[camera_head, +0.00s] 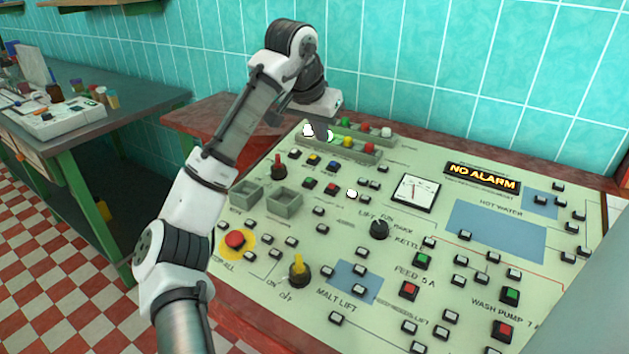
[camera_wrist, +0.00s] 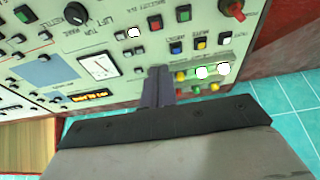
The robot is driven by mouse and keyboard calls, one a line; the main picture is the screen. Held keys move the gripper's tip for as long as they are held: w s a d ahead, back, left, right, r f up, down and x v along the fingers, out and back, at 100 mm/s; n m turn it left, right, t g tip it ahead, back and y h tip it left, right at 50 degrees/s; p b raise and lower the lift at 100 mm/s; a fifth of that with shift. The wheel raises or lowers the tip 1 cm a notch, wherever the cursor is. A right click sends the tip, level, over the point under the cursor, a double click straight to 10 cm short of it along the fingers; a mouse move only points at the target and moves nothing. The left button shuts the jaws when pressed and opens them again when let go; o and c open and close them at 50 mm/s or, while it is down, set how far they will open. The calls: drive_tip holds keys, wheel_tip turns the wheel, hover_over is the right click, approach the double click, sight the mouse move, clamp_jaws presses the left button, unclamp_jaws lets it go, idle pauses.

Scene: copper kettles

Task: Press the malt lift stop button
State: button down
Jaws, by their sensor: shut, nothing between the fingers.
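A pale green control panel (camera_head: 300,235) fills the right of the head view. The lettering MALT LIFT (camera_head: 337,302) is at its lower middle, near a blue patch (camera_head: 366,273) with small white-capped buttons. Red buttons include one under FEED (camera_head: 409,290) and one beside a green button (camera_head: 331,188); the latter pair also shows in the wrist view (camera_wrist: 155,22). I cannot tell which is the malt lift stop button. My gripper (camera_head: 321,136) is shut and empty over the panel's far left part, near the row of coloured lamps; its fingers also show in the wrist view (camera_wrist: 158,76).
A red mushroom button (camera_head: 235,239) on yellow sits at the left front. A yellow selector (camera_head: 299,270), a black knob (camera_head: 379,229) and grey boxes (camera_head: 285,202) stick up from the panel. A cluttered bench (camera_head: 100,75) stands left; a tiled wall (camera_head: 420,55) rises behind.

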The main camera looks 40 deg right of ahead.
drive_tip(key=shift+s+a+f+y, duration=0.2)
drive_tip(key=shift+s+f+y, duration=0.1)
drive_tip(key=shift+f+y, duration=0.15)
drive_tip(key=p, duration=0.2)
approach(332, 186)
drive_tip(key=x, duration=0.5)
drive_tip(key=shift+w+d, duration=0.1)
drive_tip(key=shift+d, duration=0.05)
drive_tip(key=shift+d+f, duration=0.1)
drive_tip(key=shift+f, duration=0.65)
